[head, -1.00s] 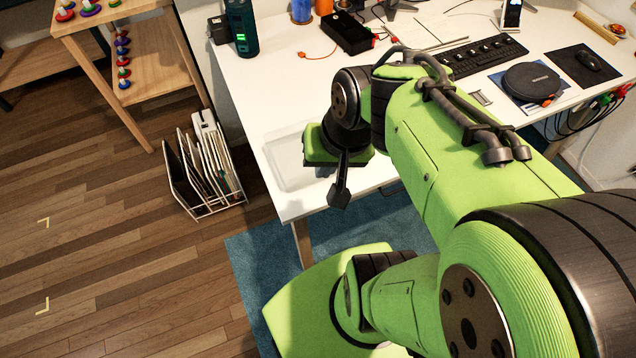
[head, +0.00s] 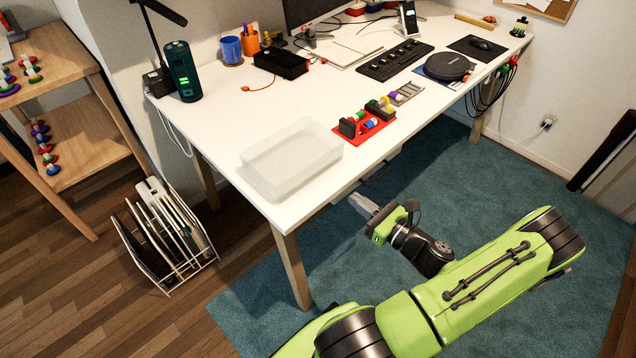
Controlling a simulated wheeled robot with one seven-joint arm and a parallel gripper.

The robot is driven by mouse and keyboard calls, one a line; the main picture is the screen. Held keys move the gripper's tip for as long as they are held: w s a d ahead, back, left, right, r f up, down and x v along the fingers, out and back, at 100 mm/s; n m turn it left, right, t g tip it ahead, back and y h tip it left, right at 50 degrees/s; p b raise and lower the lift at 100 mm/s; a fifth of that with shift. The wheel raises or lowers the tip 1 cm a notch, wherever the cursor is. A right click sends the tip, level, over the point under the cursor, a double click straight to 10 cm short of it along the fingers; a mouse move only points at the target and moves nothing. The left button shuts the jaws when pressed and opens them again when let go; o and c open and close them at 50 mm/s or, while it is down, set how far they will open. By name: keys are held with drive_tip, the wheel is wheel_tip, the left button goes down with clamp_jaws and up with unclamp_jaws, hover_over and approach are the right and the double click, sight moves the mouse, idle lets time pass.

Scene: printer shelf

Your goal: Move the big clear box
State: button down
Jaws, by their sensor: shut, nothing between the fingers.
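The big clear box (head: 292,158) is a shallow, see-through container on the front left corner of the white desk. It lies flat, close to the desk's front edge, and looks empty. My gripper (head: 360,203) is in front of the desk and to the right of the box, apart from it. Its fingers point up and left toward the desk edge. It is shut and empty.
A red tray (head: 367,130) with small items sits right of the box. A teal cylinder (head: 182,72) and black box (head: 281,63) stand farther back. A file rack (head: 165,235) is on the floor, left of the desk.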

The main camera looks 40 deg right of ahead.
sight(313, 168)
drive_tip(key=w+b, duration=0.1)
drive_tip(key=w, duration=0.3)
drive_tip(key=w+b, duration=0.1)
drive_tip(key=w, duration=0.3)
drive_tip(key=w+b, duration=0.1)
drive_tip(key=w, duration=0.4)
drive_tip(key=shift+a, duration=0.3)
